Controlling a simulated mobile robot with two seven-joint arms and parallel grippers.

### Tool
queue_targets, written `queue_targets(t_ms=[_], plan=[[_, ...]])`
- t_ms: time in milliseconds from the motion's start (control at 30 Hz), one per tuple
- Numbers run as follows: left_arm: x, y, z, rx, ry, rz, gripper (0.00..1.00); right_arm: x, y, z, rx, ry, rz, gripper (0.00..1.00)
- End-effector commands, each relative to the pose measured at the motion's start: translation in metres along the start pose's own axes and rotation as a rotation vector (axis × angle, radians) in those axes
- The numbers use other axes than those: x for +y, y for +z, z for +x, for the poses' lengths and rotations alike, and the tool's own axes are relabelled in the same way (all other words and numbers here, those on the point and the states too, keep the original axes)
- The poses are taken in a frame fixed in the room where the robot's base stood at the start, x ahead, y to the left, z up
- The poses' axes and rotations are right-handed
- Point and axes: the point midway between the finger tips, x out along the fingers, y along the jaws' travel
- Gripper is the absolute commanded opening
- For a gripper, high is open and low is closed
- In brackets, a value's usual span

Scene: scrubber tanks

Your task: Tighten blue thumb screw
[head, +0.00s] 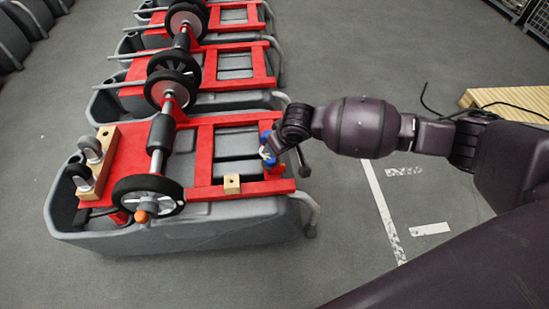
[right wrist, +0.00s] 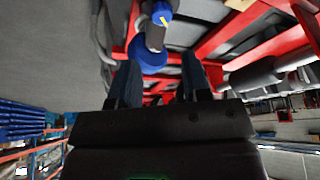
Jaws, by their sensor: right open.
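A blue thumb screw (head: 270,160) is at the right end of the red frame on the nearest grey tank, partly hidden by my right gripper (head: 271,149). In the right wrist view, a blue round part (right wrist: 152,60) shows just beyond and between the fingertips of my right gripper (right wrist: 160,68). A second blue part with a yellow mark (right wrist: 161,12) sits further out on the same grey piece. The right fingers are apart, and I see no contact with the blue parts. My left gripper is not in view.
The nearest grey tank (head: 190,232) carries a red frame (head: 202,160), black wheels and a small wooden block (head: 232,184). More such tanks stand in a row behind. A wooden pallet (head: 510,98) lies at the right.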

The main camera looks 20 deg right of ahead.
Motion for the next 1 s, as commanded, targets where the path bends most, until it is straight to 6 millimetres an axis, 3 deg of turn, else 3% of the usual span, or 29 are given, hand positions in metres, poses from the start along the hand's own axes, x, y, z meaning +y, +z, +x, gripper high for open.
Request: queue_targets(t_ms=[233, 467, 700, 1000], plan=[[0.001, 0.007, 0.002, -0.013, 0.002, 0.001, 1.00, -0.002, 0.007, 0.011, -0.012, -0.010, -0.017, 0.44], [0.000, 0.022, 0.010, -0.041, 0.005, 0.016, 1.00, -0.003, 0.011, 0.050, -0.020, -0.011, -0.015, 0.44], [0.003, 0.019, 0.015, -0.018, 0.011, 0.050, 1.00, -0.003, 0.011, 0.089, -0.018, -0.010, -0.016, 0.44], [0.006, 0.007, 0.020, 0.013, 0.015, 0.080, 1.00, -0.003, 0.007, 0.108, -0.010, -0.008, -0.016, 0.44]])
